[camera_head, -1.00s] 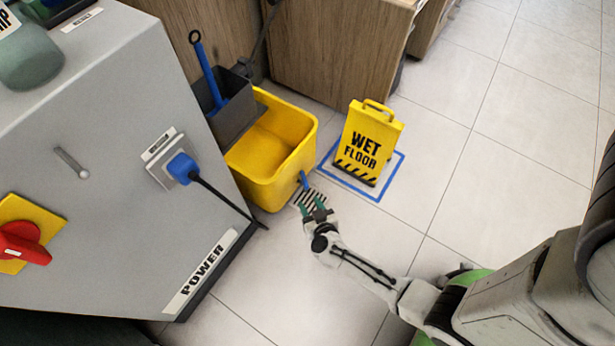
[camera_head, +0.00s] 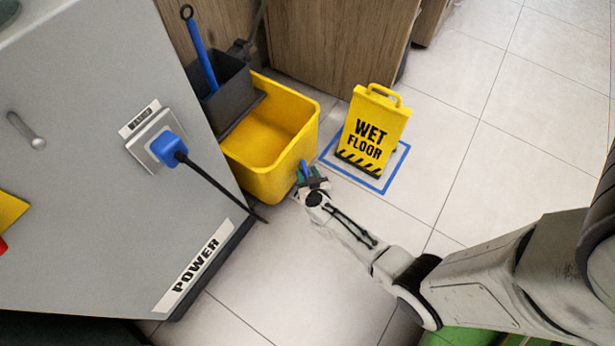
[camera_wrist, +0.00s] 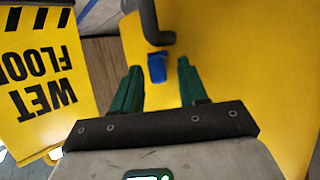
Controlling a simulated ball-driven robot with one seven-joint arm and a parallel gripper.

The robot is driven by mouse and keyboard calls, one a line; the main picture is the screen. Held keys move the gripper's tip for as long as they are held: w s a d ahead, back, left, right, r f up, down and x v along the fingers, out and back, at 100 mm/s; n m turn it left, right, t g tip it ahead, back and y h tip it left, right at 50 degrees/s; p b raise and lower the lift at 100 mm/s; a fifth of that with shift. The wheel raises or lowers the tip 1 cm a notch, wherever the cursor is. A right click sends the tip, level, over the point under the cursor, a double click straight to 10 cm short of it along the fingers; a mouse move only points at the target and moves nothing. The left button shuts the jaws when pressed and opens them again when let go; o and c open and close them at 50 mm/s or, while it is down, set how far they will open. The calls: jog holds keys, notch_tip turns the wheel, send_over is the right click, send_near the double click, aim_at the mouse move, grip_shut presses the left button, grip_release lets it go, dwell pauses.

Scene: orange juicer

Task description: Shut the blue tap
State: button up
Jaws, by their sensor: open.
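The blue tap (camera_wrist: 157,67) is a small blue handle below a dark bent pipe (camera_wrist: 158,22), against the yellow bucket (camera_wrist: 235,60) in the wrist view. It also shows as a small blue piece (camera_head: 304,169) by the bucket's lower right side in the head view. My gripper (camera_wrist: 160,74) is open, with its two green fingers pointing at the bucket and the blue handle seen between their tips. I cannot tell whether they touch it. In the head view my gripper (camera_head: 312,182) is low, right beside the bucket.
A yellow wet floor sign (camera_head: 373,130) stands inside a blue taped square, right of the bucket. A grey power cabinet (camera_head: 110,220) with a blue plug (camera_head: 169,149) and black cable stands at left. Wooden cabinets (camera_head: 335,45) are behind. Tiled floor is clear at right.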

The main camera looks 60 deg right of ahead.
jog(key=shift+c, duration=0.4)
grip_shut()
jog(key=shift+w+p, duration=0.1)
jog(key=shift+p, duration=0.2)
jog(key=shift+w+a+r+m+g+h+p, duration=0.1)
jog(key=shift+w+m+g+h+p, duration=0.05)
jog(key=shift+m+g+h+p, duration=0.3)
jog(key=shift+w+a+m+g+h+p, duration=0.1)
jog(key=shift+m+g+h+p, duration=0.1)
jog(key=shift+m+g+h, duration=0.25)
jog(key=shift+w+a+f+m+g+h, duration=0.15)
jog(key=shift+m+g+h, duration=0.35)
jog(key=shift+m+g, duration=0.45)
jog(key=shift+w+a+f+m+g+h, duration=0.1)
jog(key=shift+m+g+h, duration=0.4)
jog(key=shift+m+g, duration=0.4)
jog(key=shift+o, duration=0.4)
grip_release()
jog(key=shift+r, duration=0.1)
